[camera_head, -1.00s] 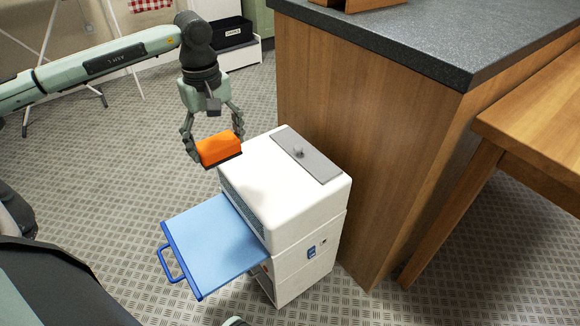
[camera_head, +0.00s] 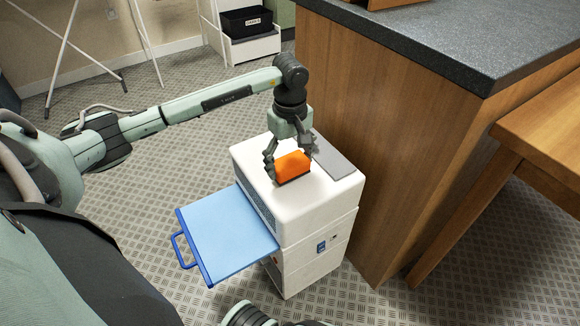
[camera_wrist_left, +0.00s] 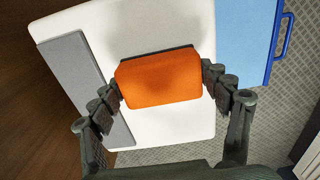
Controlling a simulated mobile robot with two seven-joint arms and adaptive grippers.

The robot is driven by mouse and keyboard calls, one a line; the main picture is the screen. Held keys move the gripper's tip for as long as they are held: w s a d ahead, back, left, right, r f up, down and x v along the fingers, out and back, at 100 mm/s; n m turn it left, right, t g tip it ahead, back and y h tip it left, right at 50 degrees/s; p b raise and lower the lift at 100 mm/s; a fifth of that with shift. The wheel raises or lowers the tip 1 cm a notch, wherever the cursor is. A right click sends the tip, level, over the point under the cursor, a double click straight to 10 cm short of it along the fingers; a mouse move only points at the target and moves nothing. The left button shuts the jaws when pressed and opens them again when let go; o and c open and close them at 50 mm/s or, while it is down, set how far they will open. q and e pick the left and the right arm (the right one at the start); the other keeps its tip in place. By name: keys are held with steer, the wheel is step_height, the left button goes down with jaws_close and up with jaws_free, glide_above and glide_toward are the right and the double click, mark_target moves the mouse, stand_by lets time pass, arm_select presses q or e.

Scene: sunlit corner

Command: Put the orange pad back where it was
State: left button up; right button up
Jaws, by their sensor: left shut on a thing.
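The orange pad (camera_head: 291,165) is a block with a dark underside. My left gripper (camera_head: 290,160) is shut on it, one finger at each end, over the top of the white cabinet (camera_head: 321,195). I cannot tell whether the pad touches the top or hangs just above it. In the left wrist view the orange pad (camera_wrist_left: 160,78) sits between the fingers of my left gripper (camera_wrist_left: 162,85), above the white top (camera_wrist_left: 170,125). My right gripper is not in view.
A grey plate (camera_head: 332,157) lies along the cabinet top's far side. A blue tray (camera_head: 225,232) with a handle sticks out from the cabinet's left side. A wooden counter (camera_head: 390,130) stands close behind, and a wooden table (camera_head: 545,125) at right. Floor is free at left.

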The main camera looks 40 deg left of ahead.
arm_select(q)
steer(key=shift+f, duration=1.05)
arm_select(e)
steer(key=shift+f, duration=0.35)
arm_select(q)
steer(key=shift+f, duration=0.15)
steer(key=o, duration=1.1)
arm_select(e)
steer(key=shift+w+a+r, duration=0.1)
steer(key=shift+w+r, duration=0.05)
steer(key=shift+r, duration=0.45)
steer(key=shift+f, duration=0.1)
